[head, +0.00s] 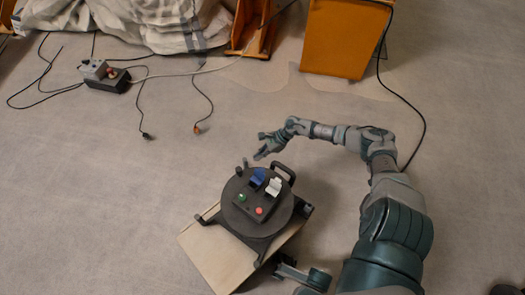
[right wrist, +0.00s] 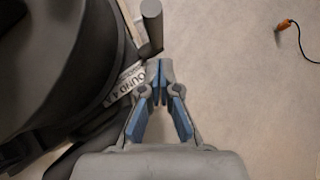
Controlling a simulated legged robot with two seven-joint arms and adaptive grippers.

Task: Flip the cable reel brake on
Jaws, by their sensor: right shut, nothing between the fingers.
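The cable reel (head: 240,222) is a round black drum with blue and white plugs, a green and a red button on top. A short grey peg (head: 245,162) stands at its far rim; I cannot tell if it is the brake. In the right wrist view the reel (right wrist: 50,60) fills the left, and the peg (right wrist: 152,25) stands just beyond my fingertips. My right gripper (head: 262,147) is shut and empty beside the far rim; it also shows in the wrist view (right wrist: 162,70). My left gripper (head: 300,274) shows partly at the bottom, near the reel's frame; its fingers are unclear.
The reel's frame rests on a pale wooden box (head: 205,252). A small control box (head: 106,75) with cables lies at the upper left. An orange-tipped cable (head: 197,129) lies on the floor. Orange wooden furniture (head: 345,38) and a crumpled cloth (head: 165,20) are at the back.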

